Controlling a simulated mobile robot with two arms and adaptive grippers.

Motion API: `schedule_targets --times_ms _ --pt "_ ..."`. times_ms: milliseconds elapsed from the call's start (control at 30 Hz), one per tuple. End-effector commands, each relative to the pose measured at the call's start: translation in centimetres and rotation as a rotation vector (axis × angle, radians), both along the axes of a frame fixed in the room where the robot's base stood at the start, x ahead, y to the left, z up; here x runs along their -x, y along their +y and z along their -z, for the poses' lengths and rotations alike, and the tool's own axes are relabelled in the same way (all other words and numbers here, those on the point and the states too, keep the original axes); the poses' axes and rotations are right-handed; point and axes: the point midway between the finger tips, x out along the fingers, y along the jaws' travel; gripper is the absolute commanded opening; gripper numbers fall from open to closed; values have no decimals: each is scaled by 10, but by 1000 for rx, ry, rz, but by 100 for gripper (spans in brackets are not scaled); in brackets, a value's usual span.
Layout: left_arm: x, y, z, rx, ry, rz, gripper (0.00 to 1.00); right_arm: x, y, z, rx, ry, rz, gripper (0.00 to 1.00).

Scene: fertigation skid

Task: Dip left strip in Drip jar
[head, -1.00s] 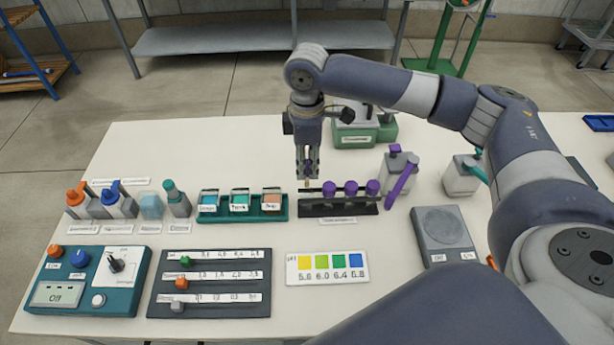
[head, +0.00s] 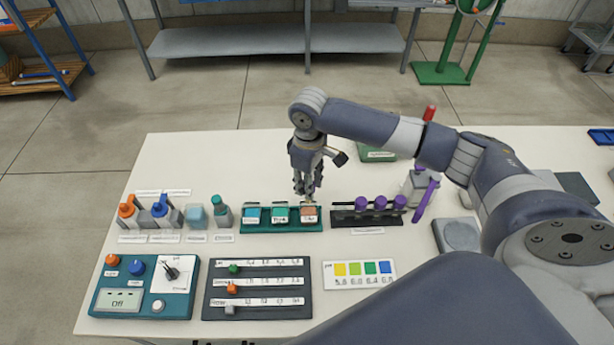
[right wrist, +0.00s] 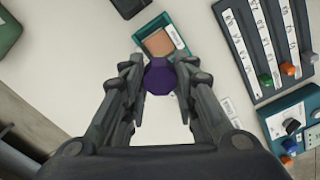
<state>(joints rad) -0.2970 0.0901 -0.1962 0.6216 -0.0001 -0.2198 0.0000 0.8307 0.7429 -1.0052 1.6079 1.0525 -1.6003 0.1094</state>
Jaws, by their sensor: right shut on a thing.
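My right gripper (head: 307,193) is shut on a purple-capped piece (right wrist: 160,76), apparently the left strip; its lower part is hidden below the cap. The gripper points down over the right end of the teal jar tray (head: 262,230). The jar there, apparently the Drip jar (head: 309,215), has brown-orange contents; in the right wrist view the jar (right wrist: 158,42) lies just beyond the purple cap. I cannot tell whether the strip's tip is inside it. My left gripper is not in view.
The dark strip rack (head: 367,218) holds several purple-capped pieces just right of the tray, its left end empty. A small teal-capped bottle (head: 222,215) stands left of the tray. A colour chart (head: 358,274) and slider board (head: 257,286) lie in front. The table behind the tray is clear.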

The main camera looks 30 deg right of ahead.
Motion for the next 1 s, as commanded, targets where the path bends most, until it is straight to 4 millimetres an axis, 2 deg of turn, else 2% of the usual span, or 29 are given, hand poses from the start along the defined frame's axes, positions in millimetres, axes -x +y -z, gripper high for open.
schedule_targets --times_ms 100,233,367,800,1000 --pt "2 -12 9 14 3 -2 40 0 0 7 1 -1 -1 14" --pt "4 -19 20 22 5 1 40 0 0 16 1 -1 -2 14" --pt "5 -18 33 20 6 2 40 0 0 26 1 -2 -3 14" --pt "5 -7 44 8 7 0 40 0 0 67 0 1 -2 14" --pt "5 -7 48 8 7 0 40 0 0 79 0 0 -3 14"
